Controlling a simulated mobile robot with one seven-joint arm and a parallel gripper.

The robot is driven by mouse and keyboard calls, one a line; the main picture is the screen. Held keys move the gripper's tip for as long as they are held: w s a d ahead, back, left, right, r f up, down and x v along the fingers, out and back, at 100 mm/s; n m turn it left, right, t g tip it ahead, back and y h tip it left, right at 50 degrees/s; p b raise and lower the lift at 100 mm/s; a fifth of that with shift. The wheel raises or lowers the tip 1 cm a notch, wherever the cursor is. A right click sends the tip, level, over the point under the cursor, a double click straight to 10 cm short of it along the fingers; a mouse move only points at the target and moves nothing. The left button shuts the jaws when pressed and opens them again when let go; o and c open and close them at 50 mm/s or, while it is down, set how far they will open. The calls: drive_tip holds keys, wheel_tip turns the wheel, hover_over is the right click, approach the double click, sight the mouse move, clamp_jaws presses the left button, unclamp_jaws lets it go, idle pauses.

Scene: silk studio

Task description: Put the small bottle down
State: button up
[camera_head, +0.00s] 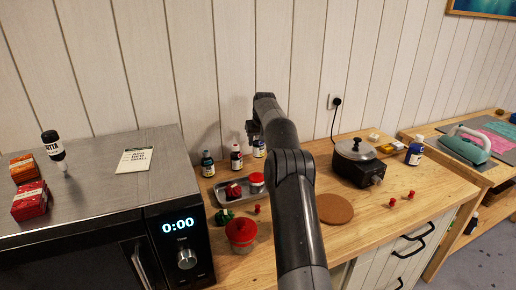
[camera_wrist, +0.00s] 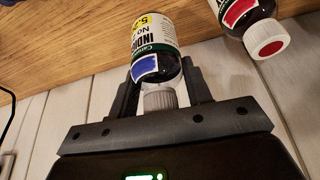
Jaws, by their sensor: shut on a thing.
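The small bottle (camera_wrist: 152,35) is dark with a white and yellow label reading "INDI…" and a blue patch. In the wrist view its pale ribbed cap points toward my gripper (camera_wrist: 160,70), whose two fingers are shut around its neck and shoulder. In the head view the bottle (camera_head: 259,149) shows beside my arm, above the back of the wooden counter near the wall. My gripper (camera_head: 252,133) is largely hidden by the arm there.
A red-labelled bottle (camera_wrist: 245,18) stands close beside the held one; it also shows in the head view (camera_head: 236,158). Another dark bottle (camera_head: 207,164) is farther left. A metal tray (camera_head: 222,203) with jars lies in front. A cork mat (camera_head: 335,208) and black cooker (camera_head: 357,163) are right.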

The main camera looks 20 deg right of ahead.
sight(258, 147)
drive_tip(key=shift+f, duration=1.7)
drive_tip(key=shift+f, duration=0.15)
drive_tip(key=o, duration=1)
drive_tip(key=shift+o, duration=0.2)
drive_tip(key=v, duration=1.2)
drive_tip(key=shift+r, duration=0.25)
